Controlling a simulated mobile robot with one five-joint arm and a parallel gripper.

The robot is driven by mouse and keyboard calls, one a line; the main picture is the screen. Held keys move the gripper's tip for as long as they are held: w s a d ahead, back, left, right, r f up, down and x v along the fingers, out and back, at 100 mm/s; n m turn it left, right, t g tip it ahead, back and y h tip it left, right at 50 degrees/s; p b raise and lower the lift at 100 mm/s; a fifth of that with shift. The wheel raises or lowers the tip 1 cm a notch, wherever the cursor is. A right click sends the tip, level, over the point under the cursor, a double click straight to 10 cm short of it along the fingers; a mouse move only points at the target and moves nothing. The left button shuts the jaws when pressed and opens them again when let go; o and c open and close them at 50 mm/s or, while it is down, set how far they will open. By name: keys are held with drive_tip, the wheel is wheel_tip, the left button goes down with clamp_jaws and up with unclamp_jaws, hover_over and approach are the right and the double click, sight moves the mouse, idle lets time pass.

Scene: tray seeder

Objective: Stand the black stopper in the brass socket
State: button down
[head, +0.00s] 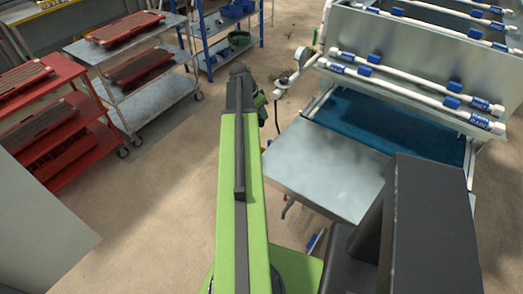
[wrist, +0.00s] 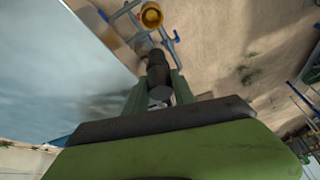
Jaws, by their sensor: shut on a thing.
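In the wrist view the black stopper (wrist: 157,72) sits between the two green fingers of my gripper (wrist: 159,80), which is shut on it. The brass socket (wrist: 151,15), a round, yellow cup-like ring, shows at the top of the wrist view, beyond the stopper's far end and apart from it. The stopper points roughly toward it. In the head view my arm reaches forward and hides most of the gripper. I cannot make out the stopper or socket there.
A metal table (head: 325,165) with a blue-lined tray bed (head: 385,125) stands right of my arm, with white pipes (head: 415,100) above. A grey trolley (head: 150,100) and red rack (head: 50,115) stand left; a blue shelf (head: 222,42) stands behind. Floor between is clear.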

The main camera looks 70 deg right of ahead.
wheel_tip(320, 180, down, 20)
drive_tip(key=b, duration=1.6)
drive_tip(key=shift+a+f+b, duration=0.1)
drive_tip(key=shift+f+b, duration=0.5)
drive_tip(key=shift+b, duration=0.2)
drive_tip(key=c, duration=1.5)
unclamp_jaws()
drive_tip(key=shift+o, duration=0.8)
drive_tip(key=p+v, duration=1)
drive_tip(key=v, duration=0.1)
